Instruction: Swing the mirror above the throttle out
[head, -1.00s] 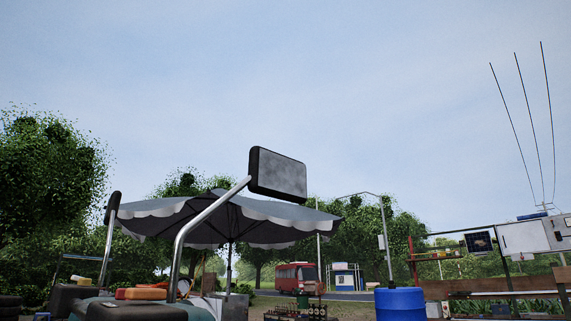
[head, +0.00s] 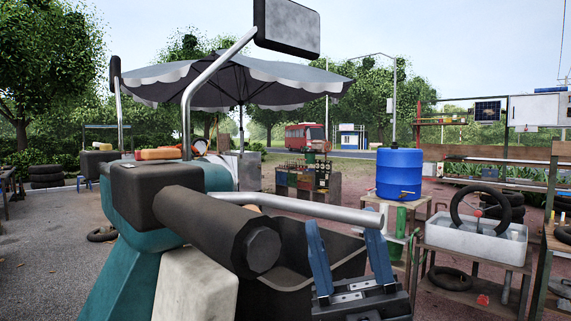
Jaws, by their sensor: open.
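The mirror (head: 287,27) above the throttle is a dark rectangular case with a grey face, partly cut off by the top edge of the head view. Its bent silver stem (head: 190,95) rises from the dark housing at the handlebar. The throttle (head: 215,230) is a thick dark grip with a wide end, pointing toward me and to the right. My gripper (head: 343,228) is low right of the grip's end and well below the mirror. Its blue fingers are apart, with no object seen held. The fingertips overlap the silver lever in the picture; I cannot tell whether they touch.
The silver lever (head: 290,207) runs above the grip to the right. A second mirror (head: 115,80) stands at the left. A dark open bin (head: 325,260) lies behind my gripper. A blue barrel (head: 400,174) and a white basin (head: 475,240) stand at right. Air around the mirror looks clear.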

